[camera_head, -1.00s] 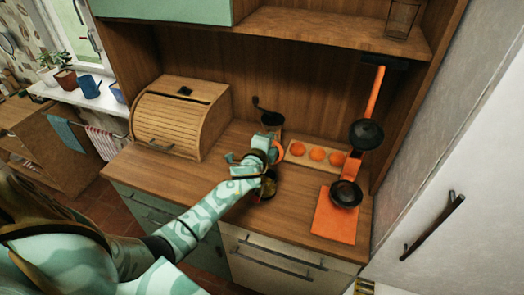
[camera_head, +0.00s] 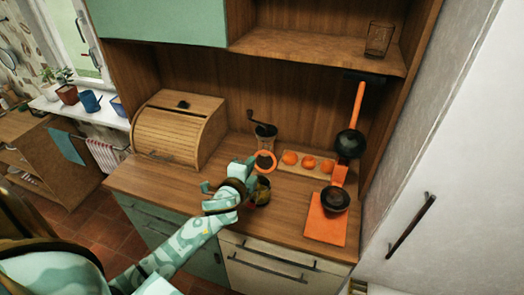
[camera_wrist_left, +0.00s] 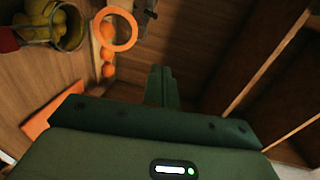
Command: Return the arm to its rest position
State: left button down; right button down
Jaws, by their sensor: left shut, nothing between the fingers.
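My left gripper (camera_head: 246,165) hovers over the front middle of the wooden counter (camera_head: 160,182), with its patterned arm coming from the lower left. In the left wrist view its dark fingers (camera_wrist_left: 160,80) are together with nothing between them. My right gripper is in neither view.
Beside the gripper are an orange ring (camera_head: 265,163), a container of yellow-green fruit (camera_wrist_left: 58,25) and a grinder with a crank (camera_head: 264,132). A board holds round orange things (camera_head: 308,161). An orange slab (camera_head: 325,222) bears a dark pot (camera_head: 335,199). A bread box (camera_head: 178,128) stands left.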

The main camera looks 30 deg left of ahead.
pick_arm(q)
jog(key=shift+a+f, duration=0.1)
jog(key=s+d+n+g+y, duration=0.15)
jog(key=s+n+g, duration=0.25)
jog(key=s, duration=0.7)
jog(key=s+d+n+g+h, duration=0.15)
jog(key=s+n+g, duration=0.25)
jog(key=s, duration=0.7)
jog(key=s+d+f+g+h+b, duration=0.1)
jog(key=s+d+f+b, duration=0.1)
jog(key=f, duration=0.9)
jog(key=s+d+f+g+b, duration=0.1)
jog(key=d+f+b, duration=0.15)
jog(key=f, duration=0.95)
jog(key=s+d+f+g+h+b, duration=0.1)
jog(key=s+f+b, duration=0.15)
jog(key=f, duration=0.85)
jog(key=s+f+n+g+h+b, duration=0.1)
jog(key=s+f+n+g+b, duration=0.2)
jog(key=s+f, duration=1.6)
notch_tip(320, 180, down, 3)
jog(key=b, duration=0.3)
jog(key=shift+s+f+n+g+h, duration=0.2)
jog(key=shift+s+n+g+h, duration=0.1)
jog(key=shift+s+n, duration=0.1)
